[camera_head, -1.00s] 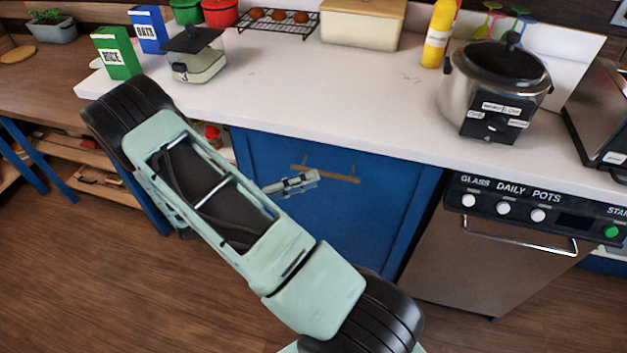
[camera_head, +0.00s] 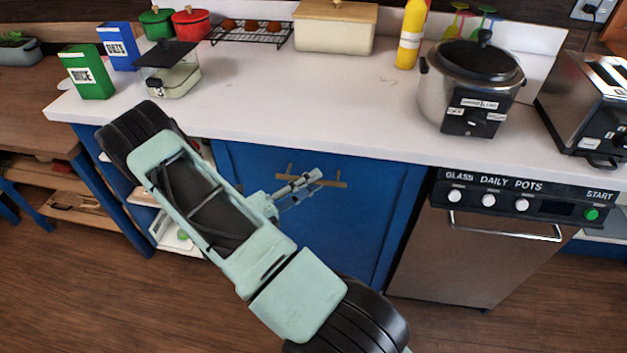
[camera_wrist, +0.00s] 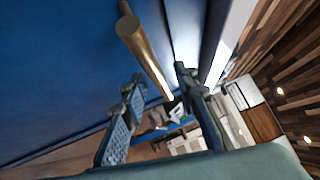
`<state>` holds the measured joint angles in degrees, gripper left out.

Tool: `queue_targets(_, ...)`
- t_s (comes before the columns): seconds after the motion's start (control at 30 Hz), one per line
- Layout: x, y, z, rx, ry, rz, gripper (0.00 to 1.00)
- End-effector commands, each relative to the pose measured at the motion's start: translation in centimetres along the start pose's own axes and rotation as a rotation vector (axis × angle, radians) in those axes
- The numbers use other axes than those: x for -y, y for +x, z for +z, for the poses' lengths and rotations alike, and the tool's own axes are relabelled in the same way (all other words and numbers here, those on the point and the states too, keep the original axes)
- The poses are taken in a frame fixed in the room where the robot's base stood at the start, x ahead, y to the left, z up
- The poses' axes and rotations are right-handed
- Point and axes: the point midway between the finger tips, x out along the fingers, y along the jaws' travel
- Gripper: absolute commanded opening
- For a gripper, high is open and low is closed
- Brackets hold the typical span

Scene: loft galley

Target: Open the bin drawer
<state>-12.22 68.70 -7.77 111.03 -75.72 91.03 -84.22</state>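The bin drawer is a blue front (camera_head: 330,225) under the white counter, and it looks closed. Its brass bar handle (camera_head: 340,184) runs across the upper part of the front. My gripper (camera_head: 312,180) is right at the handle and overlaps its middle in the head view. In the wrist view, the two fingers of my gripper (camera_wrist: 160,76) are spread apart and empty. The brass handle (camera_wrist: 145,45) passes through the space between the fingertips. I cannot tell whether either finger touches it.
A steel dishwasher (camera_head: 480,255) with a bar handle stands right of the drawer. Open shelves (camera_head: 165,215) lie to the left. The counter (camera_head: 300,110) above holds a rice cooker (camera_head: 470,85), a toaster (camera_head: 590,105) and boxes. Wooden floor in front is free.

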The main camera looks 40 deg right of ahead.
Motion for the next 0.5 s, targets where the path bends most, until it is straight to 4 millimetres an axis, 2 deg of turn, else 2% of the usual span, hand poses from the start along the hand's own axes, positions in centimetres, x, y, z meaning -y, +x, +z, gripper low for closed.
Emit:
queue_targets(0.13, 0.03, 0.88, -0.02, -0.001, 0.0, -0.001, 0.27)
queue_targets(0.4, 0.02, 0.99, -0.01, 0.0, 0.001, 0.0, 0.27)
queue_targets(0.5, 0.02, 0.97, -0.01, 0.0, 0.001, 0.0, 0.16)
